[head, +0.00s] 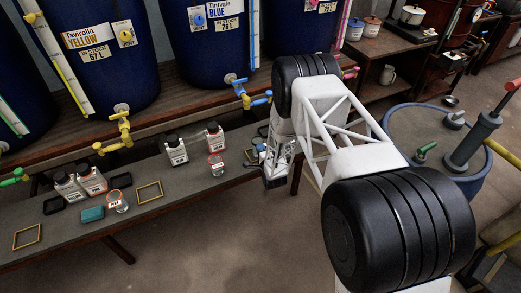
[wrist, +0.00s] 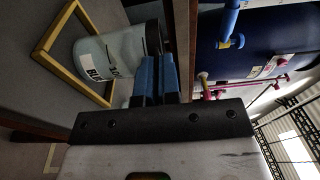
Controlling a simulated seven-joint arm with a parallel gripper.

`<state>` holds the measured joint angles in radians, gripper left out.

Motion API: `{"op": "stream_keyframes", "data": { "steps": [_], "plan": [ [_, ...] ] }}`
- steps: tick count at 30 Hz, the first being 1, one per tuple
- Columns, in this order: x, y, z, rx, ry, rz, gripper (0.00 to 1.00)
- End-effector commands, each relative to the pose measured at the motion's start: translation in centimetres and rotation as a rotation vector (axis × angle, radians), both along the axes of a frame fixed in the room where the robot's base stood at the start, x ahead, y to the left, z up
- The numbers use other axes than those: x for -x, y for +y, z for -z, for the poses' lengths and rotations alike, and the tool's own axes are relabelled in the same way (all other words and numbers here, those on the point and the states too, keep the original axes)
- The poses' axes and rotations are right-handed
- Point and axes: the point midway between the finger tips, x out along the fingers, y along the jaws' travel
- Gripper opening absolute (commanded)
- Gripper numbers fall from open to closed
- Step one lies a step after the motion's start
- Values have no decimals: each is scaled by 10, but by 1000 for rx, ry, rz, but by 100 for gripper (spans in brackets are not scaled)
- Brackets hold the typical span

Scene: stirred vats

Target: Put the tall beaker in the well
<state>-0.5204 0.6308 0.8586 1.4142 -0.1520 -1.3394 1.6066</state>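In the wrist view, a pale, see-through cylindrical beaker (wrist: 108,56) shows a dark rim and a label starting "BLU". It appears sideways because the view is rolled. A yellow square frame (wrist: 48,38) lies at its base; I cannot tell whether the beaker stands inside it. My gripper (wrist: 157,66) has its blue fingers close together, overlapping the rim end in the picture, with nothing visible between them. In the head view, my gripper (head: 273,170) hangs at the bench's right end. Two other beakers, one (head: 217,166) further back and one (head: 117,203) nearer, stand on the bench.
More yellow frames (head: 149,184) lie on the bench (head: 185,200). White black-capped bottles (head: 176,151) and a teal block (head: 92,214) stand there too. Blue vats (head: 110,60) with taps line the back.

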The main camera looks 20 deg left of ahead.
Motion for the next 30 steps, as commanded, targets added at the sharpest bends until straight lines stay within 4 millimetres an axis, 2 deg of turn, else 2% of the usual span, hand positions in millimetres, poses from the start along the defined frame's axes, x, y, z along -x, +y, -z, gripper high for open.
{"op": "stream_keyframes", "data": {
  "steps": [12,15,18,30],
  "plan": [
    [0,0,3,0,0,0,0],
    [0,0,2,-1,-1,0,17],
    [0,0,2,-1,-1,0,29],
    [0,0,-1,-1,-1,0,29]
  ]
}}
